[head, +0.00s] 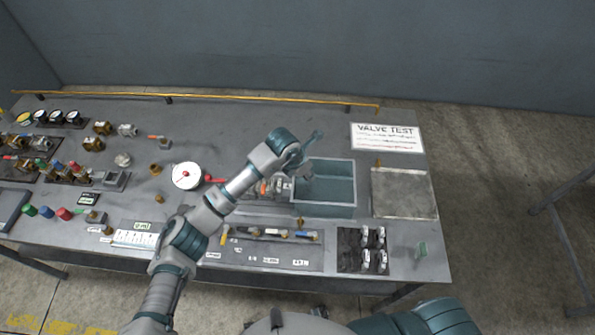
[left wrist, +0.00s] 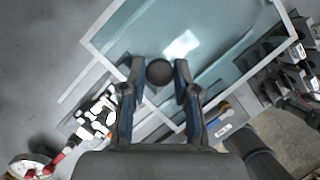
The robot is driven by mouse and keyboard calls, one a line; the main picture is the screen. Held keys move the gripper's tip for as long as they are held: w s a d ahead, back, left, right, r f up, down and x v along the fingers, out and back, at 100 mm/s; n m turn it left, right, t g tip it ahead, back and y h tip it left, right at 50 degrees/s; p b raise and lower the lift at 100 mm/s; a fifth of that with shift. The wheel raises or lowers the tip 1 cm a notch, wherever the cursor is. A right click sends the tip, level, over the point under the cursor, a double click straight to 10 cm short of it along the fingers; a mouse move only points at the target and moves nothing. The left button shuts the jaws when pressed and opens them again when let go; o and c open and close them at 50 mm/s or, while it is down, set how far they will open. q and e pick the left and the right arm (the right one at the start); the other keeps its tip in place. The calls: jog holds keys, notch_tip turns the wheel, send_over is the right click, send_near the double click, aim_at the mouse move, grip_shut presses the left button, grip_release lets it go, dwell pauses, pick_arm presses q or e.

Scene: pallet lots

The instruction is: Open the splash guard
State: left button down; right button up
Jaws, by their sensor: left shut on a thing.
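The splash guard (head: 335,190) is a clear teal panel in a pale frame, on the right half of the bench in the head view. In the left wrist view its panel (left wrist: 225,40) fills the upper middle. My left gripper (head: 306,172) reaches over the guard's left part. In the left wrist view the fingers of my left gripper (left wrist: 159,88) stand on either side of a dark round knob (left wrist: 159,72) and are shut on it. Whether the panel is raised at all is hard to tell. My right gripper is out of view.
A VALVE TEST sign (head: 387,137) and a grey plate (head: 403,193) lie right of the guard. A yellow rail (head: 200,97) runs along the back edge. A dark tray of fittings (head: 362,250) is in front.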

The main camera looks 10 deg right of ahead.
pick_arm(q)
jog(key=shift+s+d, duration=0.2)
jog(key=shift+d, duration=0.3)
jog(key=c, duration=0.9)
grip_release()
jog(key=shift+d, duration=0.2)
jog(key=shift+o, duration=0.3)
jog(key=shift+a, duration=0.3)
jog(key=shift+w+a, duration=0.1)
jog(key=shift+a, duration=0.05)
jog(key=shift+a+r, duration=0.35)
jog(key=shift+r, duration=0.1)
jog(key=v, duration=1)
jog(key=shift+r, duration=0.4)
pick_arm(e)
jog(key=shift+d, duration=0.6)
